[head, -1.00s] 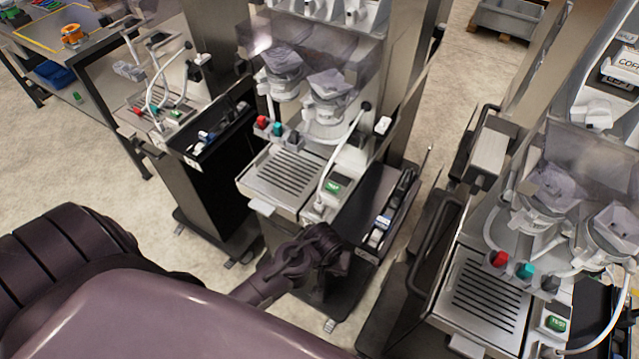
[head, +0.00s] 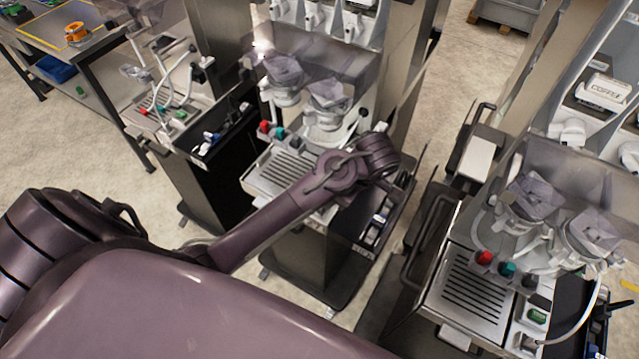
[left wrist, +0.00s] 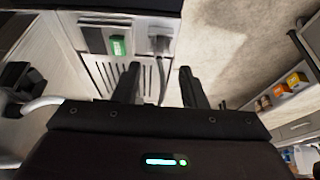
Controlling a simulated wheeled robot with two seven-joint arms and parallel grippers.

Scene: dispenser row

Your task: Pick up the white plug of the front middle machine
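The front middle machine (head: 278,172) stands in the middle of the head view, with a slotted drip tray and red, teal and grey knobs. My left arm reaches across its right front and hides its green button and the lower end of its white tube; the gripper itself is hidden there. In the left wrist view my left gripper (left wrist: 159,88) is open, with nothing between its fingers. Beyond the fingertips is a pale grey plug-like piece (left wrist: 159,42) with a cable, beside a green button (left wrist: 118,46). I cannot tell for certain that it is the white plug. My right gripper is out of view.
A similar machine (head: 478,290) stands at the right, another (head: 165,110) at the left. A black side tray (head: 385,225) with small items adjoins the middle machine under my arm. Pale floor (head: 440,120) is clear between the stands.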

